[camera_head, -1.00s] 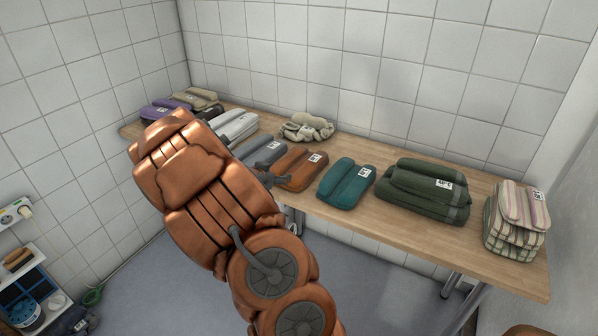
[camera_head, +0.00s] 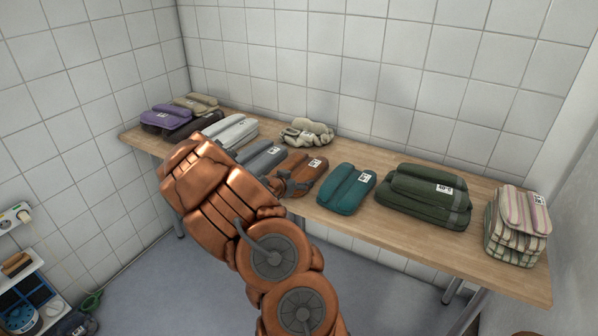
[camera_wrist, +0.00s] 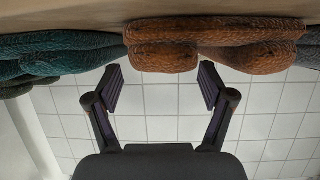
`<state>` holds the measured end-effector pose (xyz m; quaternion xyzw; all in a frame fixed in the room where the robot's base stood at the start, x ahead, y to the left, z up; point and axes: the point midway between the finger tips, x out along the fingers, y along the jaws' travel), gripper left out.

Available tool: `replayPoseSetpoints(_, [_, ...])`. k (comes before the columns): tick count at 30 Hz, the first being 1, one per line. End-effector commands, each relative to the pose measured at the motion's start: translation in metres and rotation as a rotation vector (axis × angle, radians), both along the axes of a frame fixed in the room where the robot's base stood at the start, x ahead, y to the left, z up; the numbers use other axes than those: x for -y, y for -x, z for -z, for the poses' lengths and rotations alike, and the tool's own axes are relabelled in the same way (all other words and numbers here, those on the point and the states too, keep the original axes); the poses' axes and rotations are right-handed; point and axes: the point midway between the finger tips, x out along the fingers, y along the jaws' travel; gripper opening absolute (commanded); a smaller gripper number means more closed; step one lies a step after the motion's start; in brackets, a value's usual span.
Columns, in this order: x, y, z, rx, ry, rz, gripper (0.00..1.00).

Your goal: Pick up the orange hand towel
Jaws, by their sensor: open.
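The orange hand towel (camera_head: 308,171) lies folded on the table, between a grey towel on its left and a teal towel on its right, with a white tag on top. In the wrist view the orange towel (camera_wrist: 215,42) shows close up, ahead of the fingertips. My gripper (camera_wrist: 158,88) is open with nothing between its two fingers. It points at the towel's front edge and looks slightly apart from it. In the head view my arm hides most of the gripper and the towel's near left corner.
The teal towel (camera_head: 346,188) and grey towel (camera_head: 262,158) lie close on either side. A crumpled beige cloth (camera_head: 306,132) lies behind. Green (camera_head: 425,196) and striped (camera_head: 517,225) stacks stand at the right. The wooden table (camera_head: 392,230) has a bare strip along its front.

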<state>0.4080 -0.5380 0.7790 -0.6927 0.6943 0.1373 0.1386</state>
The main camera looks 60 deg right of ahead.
Motion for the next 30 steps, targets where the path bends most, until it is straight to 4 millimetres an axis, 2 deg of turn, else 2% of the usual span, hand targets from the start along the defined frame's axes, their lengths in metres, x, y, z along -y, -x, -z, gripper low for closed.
replayPoseSetpoints(9, [0.022, 0.0, 0.01, -0.001, 0.001, 0.0, 0.81])
replayPoseSetpoints(19, [0.024, 0.0, 0.011, -0.001, 0.0, -0.001, 0.81])
replayPoseSetpoints(30, [0.024, 0.0, 0.011, -0.001, 0.0, -0.002, 0.43])
